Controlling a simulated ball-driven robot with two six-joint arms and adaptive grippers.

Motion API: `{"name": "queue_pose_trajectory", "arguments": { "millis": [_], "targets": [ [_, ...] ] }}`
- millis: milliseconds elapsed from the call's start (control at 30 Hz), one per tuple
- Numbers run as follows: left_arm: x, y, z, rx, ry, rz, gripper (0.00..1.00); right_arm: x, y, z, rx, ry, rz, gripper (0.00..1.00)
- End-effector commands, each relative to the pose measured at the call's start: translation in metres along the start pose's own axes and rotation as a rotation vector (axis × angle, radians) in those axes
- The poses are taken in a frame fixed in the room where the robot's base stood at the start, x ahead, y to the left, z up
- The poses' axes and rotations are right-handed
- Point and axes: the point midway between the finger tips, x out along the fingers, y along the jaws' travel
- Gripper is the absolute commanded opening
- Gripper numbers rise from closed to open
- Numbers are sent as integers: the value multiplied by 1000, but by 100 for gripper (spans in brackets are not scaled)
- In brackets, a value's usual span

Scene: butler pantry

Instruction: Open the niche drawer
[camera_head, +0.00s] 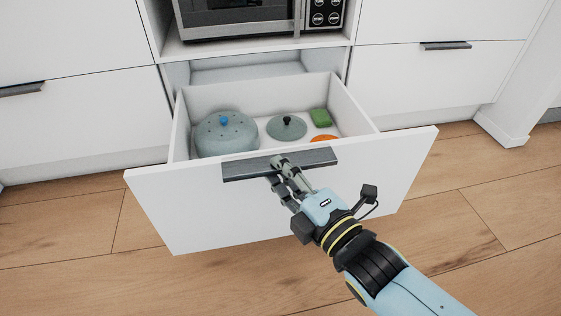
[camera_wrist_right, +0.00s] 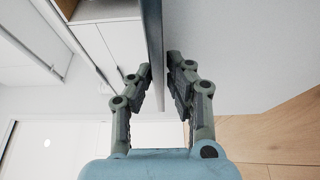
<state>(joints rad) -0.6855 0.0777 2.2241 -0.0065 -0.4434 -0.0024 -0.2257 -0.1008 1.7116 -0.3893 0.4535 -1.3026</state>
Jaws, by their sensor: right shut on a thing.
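The niche drawer (camera_head: 200,207) below the microwave is pulled well out, with its white front standing far forward of the cabinet. Its dark grey handle (camera_head: 240,168) runs along the top of the front. My right gripper (camera_head: 277,165) is at the middle of the handle and shut on it. In the right wrist view, the handle (camera_wrist_right: 153,50) passes between the two fingers (camera_wrist_right: 160,85). Inside the drawer are a grey-green lidded pot (camera_head: 226,136), a lid with a dark knob (camera_head: 287,130), a green item (camera_head: 321,117) and a partly hidden orange item (camera_head: 322,138). My left gripper is not in view.
A microwave (camera_head: 240,17) sits in the niche above the drawer. Closed white drawers with dark handles stand at the left (camera_head: 80,120) and right (camera_head: 440,85). Wooden floor (camera_head: 480,215) lies clear in front and to both sides.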

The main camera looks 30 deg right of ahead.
Motion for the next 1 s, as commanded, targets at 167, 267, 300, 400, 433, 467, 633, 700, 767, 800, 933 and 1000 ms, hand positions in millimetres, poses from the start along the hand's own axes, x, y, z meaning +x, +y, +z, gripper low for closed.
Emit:
{"name": "queue_pose_trajectory", "arguments": {
  "millis": [167,267,300,400,433,467,633,700,767,800,933,1000],
  "targets": [
    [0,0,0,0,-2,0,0,-3,-6,-1,3,-1,-16,0],
    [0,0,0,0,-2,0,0,-3,-6,-1,3,-1,-16,0],
    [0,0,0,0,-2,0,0,-3,-6,-1,3,-1,-17,0],
    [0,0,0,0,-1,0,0,-3,-6,-1,2,-1,-17,23],
    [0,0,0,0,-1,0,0,-3,-6,-1,2,-1,-16,27],
    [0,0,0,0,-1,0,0,-3,-6,-1,2,-1,-15,31],
    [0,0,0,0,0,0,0,-2,-4,-1,1,0,-9,40],
    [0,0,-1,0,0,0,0,-2,-3,0,1,0,-7,40],
    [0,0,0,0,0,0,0,-2,-2,0,0,0,-6,40],
    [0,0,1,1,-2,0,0,-2,-2,0,0,0,-6,40],
    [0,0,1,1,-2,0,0,-13,-3,0,0,0,-8,40],
    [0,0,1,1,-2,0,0,-26,-3,-1,0,1,-9,40]
  ]
}}
